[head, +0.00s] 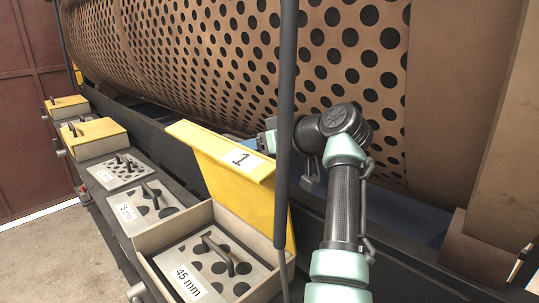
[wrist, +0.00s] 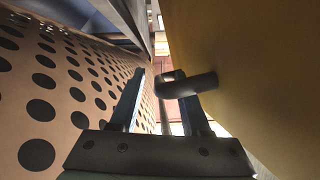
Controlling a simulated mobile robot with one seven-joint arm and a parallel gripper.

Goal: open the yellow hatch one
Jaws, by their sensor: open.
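The yellow hatch one (head: 214,160) stands raised, roughly upright, at the back edge of its open box (head: 157,240), with the label "1" on its top lip. In the wrist view its yellow face (wrist: 250,60) fills the right side, and a dark grey handle (wrist: 188,86) sticks out from it. My gripper (head: 268,142) is behind the raised hatch, on the drum side, partly hidden by it and by a dark post. In the wrist view my gripper (wrist: 160,105) is open. The handle crosses in front of the right finger; I cannot tell whether they touch.
A 45 mm screen plate (head: 205,268) with a handle lies in the open box. Other screen plates (head: 150,203) and shut yellow hatches (head: 93,133) line the left. The perforated drum (head: 250,60) is close behind my arm. A dark vertical post (head: 286,110) stands in front.

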